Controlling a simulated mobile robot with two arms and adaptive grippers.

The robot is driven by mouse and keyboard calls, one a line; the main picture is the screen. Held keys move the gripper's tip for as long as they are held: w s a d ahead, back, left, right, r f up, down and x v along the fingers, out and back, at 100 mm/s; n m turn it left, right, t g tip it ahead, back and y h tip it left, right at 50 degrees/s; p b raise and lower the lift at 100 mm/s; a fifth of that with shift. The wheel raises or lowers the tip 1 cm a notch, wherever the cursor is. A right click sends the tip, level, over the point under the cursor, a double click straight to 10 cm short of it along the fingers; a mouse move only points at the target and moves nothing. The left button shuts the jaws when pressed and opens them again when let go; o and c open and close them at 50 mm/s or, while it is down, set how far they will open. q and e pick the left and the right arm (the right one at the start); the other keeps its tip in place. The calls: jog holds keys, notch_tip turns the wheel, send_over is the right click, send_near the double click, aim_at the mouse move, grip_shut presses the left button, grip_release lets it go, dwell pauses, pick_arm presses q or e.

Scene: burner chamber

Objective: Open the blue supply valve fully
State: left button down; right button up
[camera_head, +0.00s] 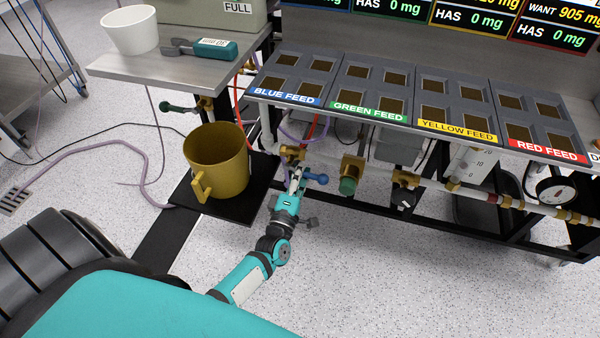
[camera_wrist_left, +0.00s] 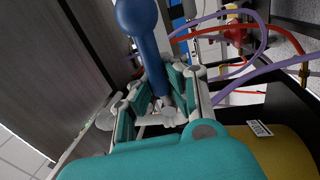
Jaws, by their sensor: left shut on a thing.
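The blue supply valve's handle (camera_head: 317,179) sticks out to the right below the BLUE FEED panel, at the brass pipe fittings. In the left wrist view the handle is a blue lever (camera_wrist_left: 149,62) with a round knob at its end. My left gripper (camera_head: 295,184) is at this handle, and in the left wrist view (camera_wrist_left: 168,92) its fingers are shut around the lever's shaft. The knob sticks out past the fingers. The valve body behind the gripper is partly hidden. My right gripper is out of view.
A yellow mug-shaped container (camera_head: 216,160) stands on a black plate (camera_head: 250,205) just left of my left gripper. A green knob (camera_head: 348,185) and a black knob (camera_head: 403,197) hang from the pipe to the right. A pressure gauge (camera_head: 556,190) is farther right. The floor in front is clear.

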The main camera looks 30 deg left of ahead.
pick_arm(q)
jog(key=shift+s+d+f+n, duration=0.15)
jog(key=shift+f+n, duration=0.05)
jog(key=shift+n, duration=0.2)
jog(key=c, duration=1.3)
grip_release()
jog(key=shift+s+r, duration=0.1)
jog(key=shift+r, duration=0.15)
jog(key=shift+o, duration=0.2)
jog(key=v, duration=1.1)
jog(key=shift+s, duration=0.4)
jog(key=shift+f, duration=0.15)
